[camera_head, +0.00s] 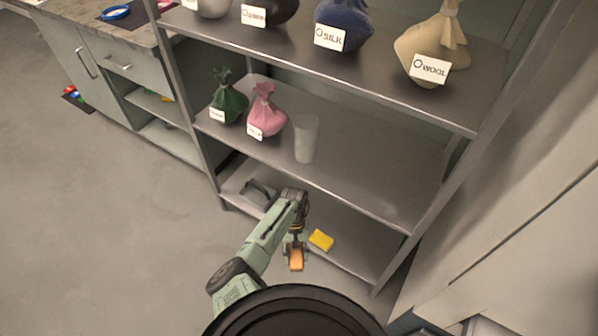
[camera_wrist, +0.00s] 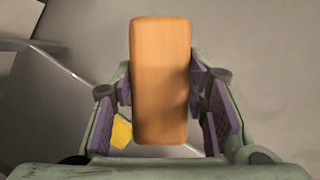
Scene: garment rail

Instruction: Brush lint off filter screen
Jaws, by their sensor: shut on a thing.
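My gripper (camera_head: 296,247) is shut on an orange-brown block (camera_head: 296,262), in front of the lowest shelf in the head view. In the wrist view the block (camera_wrist: 160,80) stands lengthwise between the two purple-padded fingers. It looks like a wooden brush back; no bristles show. I cannot make out a filter screen for certain. A pale, translucent upright cylinder (camera_head: 305,140) stands on the middle shelf, above and behind my gripper. Its surface is too small to tell whether it is mesh.
A yellow sponge-like block (camera_head: 321,240) lies on the lowest shelf, right of my gripper; the wrist view shows it too (camera_wrist: 121,132). A grey item with a dark handle (camera_head: 258,192) is at left. Green (camera_head: 229,104) and pink (camera_head: 267,115) sacks stand beside the cylinder. The middle shelf's right is clear.

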